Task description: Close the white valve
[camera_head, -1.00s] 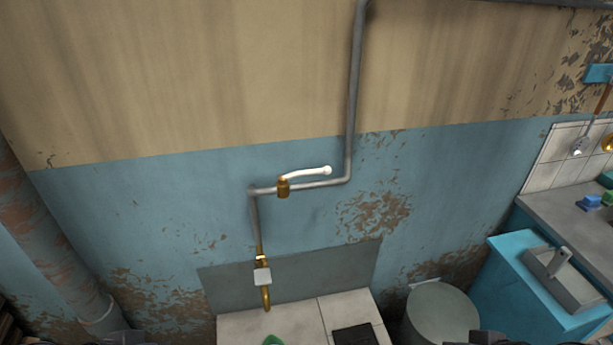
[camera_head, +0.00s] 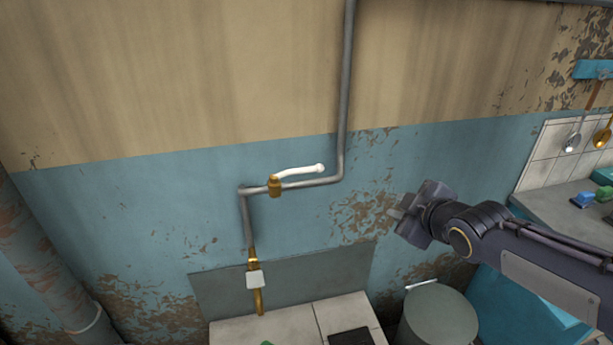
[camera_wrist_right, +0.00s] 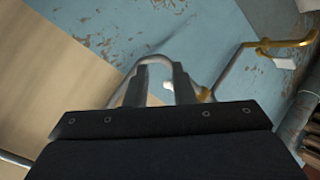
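The white valve lever (camera_head: 301,171) runs to the right from a brass valve body (camera_head: 274,186) on the grey wall pipe (camera_head: 312,183). The lever lies nearly along the pipe, tilted slightly up. My right gripper (camera_head: 397,214) is right of and below the lever's tip, apart from it. In the right wrist view its two fingers (camera_wrist_right: 157,72) stand apart with nothing held. A white piece of the lever (camera_wrist_right: 168,86) shows in the gap behind them, and the brass body (camera_wrist_right: 204,94) shows just right of them. My left gripper is not in view.
Below the pipe is a brass tap (camera_head: 258,299) above a tiled counter (camera_head: 270,325). A round grey bin (camera_head: 438,318) stands below my right arm. A rusty pipe (camera_head: 45,270) is at the left. The wall around the lever is clear.

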